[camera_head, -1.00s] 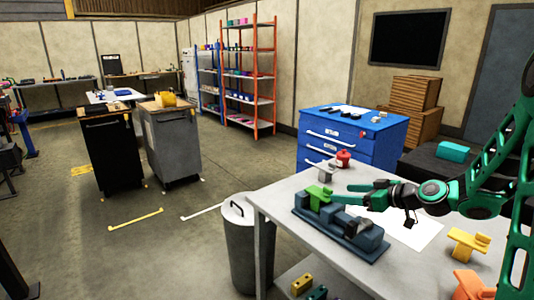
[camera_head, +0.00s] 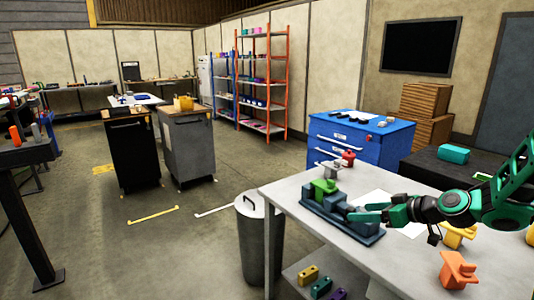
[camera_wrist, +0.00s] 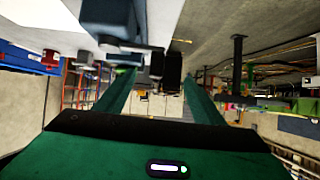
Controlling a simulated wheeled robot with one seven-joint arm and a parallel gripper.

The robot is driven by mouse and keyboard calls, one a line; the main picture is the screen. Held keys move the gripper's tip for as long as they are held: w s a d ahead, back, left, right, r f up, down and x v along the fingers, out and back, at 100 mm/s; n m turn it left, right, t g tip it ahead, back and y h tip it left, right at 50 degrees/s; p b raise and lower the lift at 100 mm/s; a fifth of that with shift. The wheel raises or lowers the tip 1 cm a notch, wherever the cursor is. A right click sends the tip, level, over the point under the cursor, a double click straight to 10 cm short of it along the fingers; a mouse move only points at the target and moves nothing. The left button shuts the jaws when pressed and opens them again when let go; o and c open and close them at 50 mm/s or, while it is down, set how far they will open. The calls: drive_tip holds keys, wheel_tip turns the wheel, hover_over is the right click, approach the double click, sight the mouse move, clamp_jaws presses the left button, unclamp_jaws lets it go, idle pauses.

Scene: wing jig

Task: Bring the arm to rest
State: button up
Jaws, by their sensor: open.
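My gripper (camera_head: 362,211) is open and empty, with its green fingers at the right end of the dark blue-grey jig (camera_head: 322,213) on the table. In the wrist view my two green fingers (camera_wrist: 155,95) stand apart with only the room behind between them. A green part (camera_head: 325,187) sits on the jig's far left end, clear of my gripper. My arm reaches in from the right edge, bent and held above the table. Whether my fingers touch the jig cannot be told.
The grey table (camera_head: 288,187) also holds a white sheet, a grey part (camera_head: 332,170), a red container (camera_head: 348,158), a yellow part (camera_head: 456,236) and an orange part (camera_head: 458,270). A grey bin (camera_head: 258,240) stands at its left. A blue drawer cabinet (camera_head: 360,140) is behind.

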drive_tip(key=s+d+m+g+h, duration=0.2)
drive_tip(key=s+d+m+g, duration=0.1)
drive_tip(key=s, duration=1)
drive_tip(key=s+d+r+m+g+h, duration=0.1)
drive_tip(key=s+m, duration=0.5)
drive_tip(key=s, duration=0.7)
drive_tip(key=s+d+m+g+h, duration=0.4)
drive_tip(key=s+d+g, duration=0.1)
drive_tip(key=s, duration=0.8)
drive_tip(key=shift+d+r+g, duration=0.3)
drive_tip(key=shift+d+g, duration=0.1)
drive_tip(key=shift+d, duration=0.45)
drive_tip(key=shift+w+f, duration=0.25)
drive_tip(key=shift+w, duration=0.35)
